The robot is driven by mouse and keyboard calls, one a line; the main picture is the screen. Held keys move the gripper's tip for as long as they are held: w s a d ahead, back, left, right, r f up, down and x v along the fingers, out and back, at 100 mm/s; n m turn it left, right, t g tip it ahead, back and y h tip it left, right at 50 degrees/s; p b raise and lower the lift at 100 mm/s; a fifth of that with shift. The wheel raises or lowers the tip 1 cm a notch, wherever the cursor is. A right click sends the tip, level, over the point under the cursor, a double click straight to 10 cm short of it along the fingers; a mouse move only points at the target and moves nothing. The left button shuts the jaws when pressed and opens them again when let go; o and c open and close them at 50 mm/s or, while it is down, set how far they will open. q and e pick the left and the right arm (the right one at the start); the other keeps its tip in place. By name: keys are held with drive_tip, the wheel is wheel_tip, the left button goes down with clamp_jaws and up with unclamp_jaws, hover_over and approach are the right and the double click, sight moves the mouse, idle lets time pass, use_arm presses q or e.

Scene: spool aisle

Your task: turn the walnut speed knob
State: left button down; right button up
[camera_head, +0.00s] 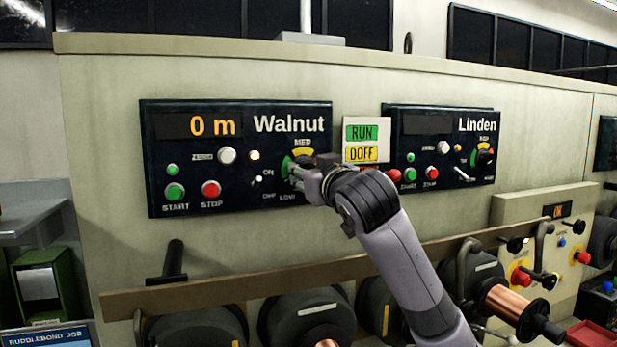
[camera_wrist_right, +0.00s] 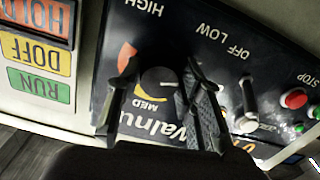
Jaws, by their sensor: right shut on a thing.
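The Walnut panel (camera_head: 190,150) is a dark plate whose orange display reads 0 m. Its speed knob (camera_wrist_right: 158,80) is dark and round, with a yellow MED arc beside it and HIGH and LOW lettering around it in the right wrist view. My right gripper (camera_head: 305,172) reaches the knob at the panel's right side and covers most of it in the head view. In the right wrist view, my right gripper (camera_wrist_right: 160,85) has one finger on each side of the knob, shut on it. I cannot clearly read the knob's pointer. My left gripper is not in view.
A RUN/DOFF sign (camera_head: 362,140) and the Linden panel (camera_head: 430,125) lie just right of the Walnut panel. A toggle (camera_wrist_right: 246,105) and a red STOP button (camera_wrist_right: 293,98) are near the gripper. A brown rail (camera_head: 230,280) and spools run below.

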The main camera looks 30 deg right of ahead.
drive_tip(key=shift+m+b, duration=0.8)
drive_tip(key=shift+m, duration=1.9)
drive_tip(key=o, duration=1.2)
drive_tip(key=shift+c, duration=0.2)
drive_tip(key=v, duration=1.2)
